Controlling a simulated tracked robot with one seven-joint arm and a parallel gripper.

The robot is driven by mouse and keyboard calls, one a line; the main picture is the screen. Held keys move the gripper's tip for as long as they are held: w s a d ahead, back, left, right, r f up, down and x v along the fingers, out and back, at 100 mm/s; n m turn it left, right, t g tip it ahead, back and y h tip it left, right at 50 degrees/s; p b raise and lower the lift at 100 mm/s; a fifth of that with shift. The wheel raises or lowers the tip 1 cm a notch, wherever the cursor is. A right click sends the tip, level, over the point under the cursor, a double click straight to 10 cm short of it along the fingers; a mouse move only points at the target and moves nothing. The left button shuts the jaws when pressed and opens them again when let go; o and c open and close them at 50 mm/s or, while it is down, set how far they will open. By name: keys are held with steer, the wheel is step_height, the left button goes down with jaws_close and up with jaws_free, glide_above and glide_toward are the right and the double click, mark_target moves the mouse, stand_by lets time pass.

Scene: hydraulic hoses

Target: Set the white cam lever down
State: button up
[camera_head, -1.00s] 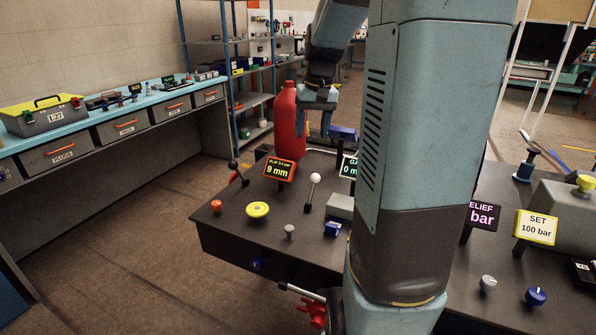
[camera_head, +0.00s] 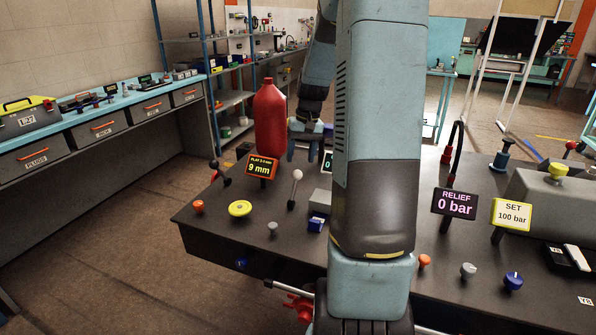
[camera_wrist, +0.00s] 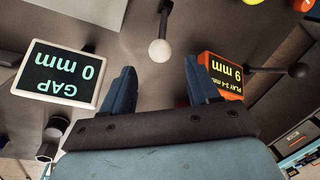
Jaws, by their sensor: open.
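The white cam lever (camera_head: 293,190) stands on the dark bench as a thin stem with a white ball on top, leaning only slightly. Its white ball (camera_wrist: 159,52) also shows in the wrist view, just beyond the fingertips and between their lines. My gripper (camera_head: 305,152) is behind the lever in the head view, above the bench and right of the red bottle. In the wrist view my gripper (camera_wrist: 163,72) has its two blue fingers wide apart with nothing between them. Whether a finger is near the stem's depth is hard to tell.
The gap display (camera_wrist: 62,75) reads 0 mm, and the play display (camera_head: 261,167) reads 9 mm. A black-knobbed lever (camera_head: 218,172) stands left of it. A tall red bottle (camera_head: 270,120) is behind.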

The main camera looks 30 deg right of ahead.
mark_target(295, 186)
steer(key=shift+w+a+f, duration=0.1)
steer(key=shift+a+f, duration=0.15)
steer(key=shift+f, duration=1.25)
steer(key=shift+a+f, duration=0.2)
steer(key=shift+f, duration=1.25)
steer(key=shift+c, duration=0.3)
jaws_close()
